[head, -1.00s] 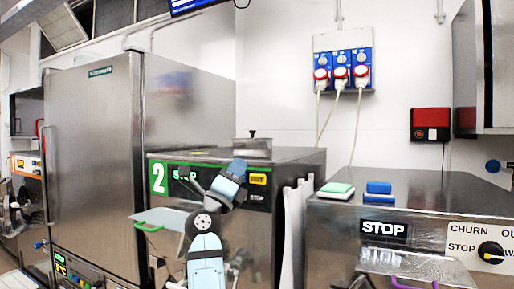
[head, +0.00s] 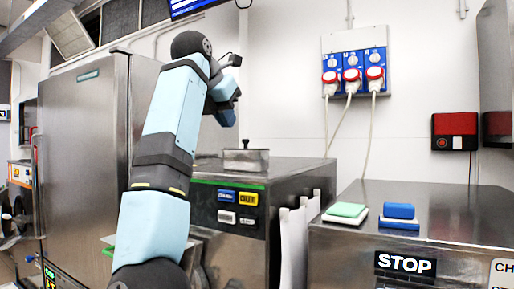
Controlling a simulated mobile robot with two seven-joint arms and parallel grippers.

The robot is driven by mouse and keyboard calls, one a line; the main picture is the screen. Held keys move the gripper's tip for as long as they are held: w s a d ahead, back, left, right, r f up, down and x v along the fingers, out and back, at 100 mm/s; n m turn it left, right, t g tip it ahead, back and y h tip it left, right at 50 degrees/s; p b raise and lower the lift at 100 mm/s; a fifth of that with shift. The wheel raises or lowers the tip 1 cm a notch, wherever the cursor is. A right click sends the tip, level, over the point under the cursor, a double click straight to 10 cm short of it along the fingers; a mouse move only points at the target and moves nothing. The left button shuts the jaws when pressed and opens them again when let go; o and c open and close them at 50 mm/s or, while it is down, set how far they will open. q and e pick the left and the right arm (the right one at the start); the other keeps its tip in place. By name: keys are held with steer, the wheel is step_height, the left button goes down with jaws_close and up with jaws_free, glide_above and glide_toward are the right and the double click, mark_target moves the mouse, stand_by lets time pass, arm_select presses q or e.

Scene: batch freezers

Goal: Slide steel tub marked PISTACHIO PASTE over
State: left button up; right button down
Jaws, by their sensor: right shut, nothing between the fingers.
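A small steel tub (head: 246,160) with a lid and a black knob stands on the top of the freezer marked 2 in the earlier head frame. Any label on the tub is too small to read. My right arm rises in front of that freezer and bends at the top. Its right gripper (head: 227,117) points down, shut and empty, above and left of the tub in the picture, with a visible gap to it. The fingertips are small and partly hidden by the arm. My left gripper is not in view.
The freezer top (head: 300,166) is bare right of the tub. A nearer steel machine (head: 345,265) holds a green-topped block (head: 346,211) and a blue block (head: 399,213). A tall steel cabinet (head: 80,150) stands left. Cables hang from wall sockets (head: 354,78).

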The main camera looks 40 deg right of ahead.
steer(key=p, duration=0.4)
glide_toward(254, 157)
steer(key=x, duration=0.4)
steer(key=shift+a+f, duration=0.15)
steer(key=shift+f, duration=0.3)
steer(key=shift+w+d+f, duration=0.1)
steer(key=shift+w+d, duration=0.05)
steer(key=shift+d, duration=0.45)
steer(key=shift+w+d+f, duration=0.1)
steer(key=shift+w+d, duration=0.05)
steer(key=shift+d, duration=0.1)
steer(key=shift+a, duration=0.1)
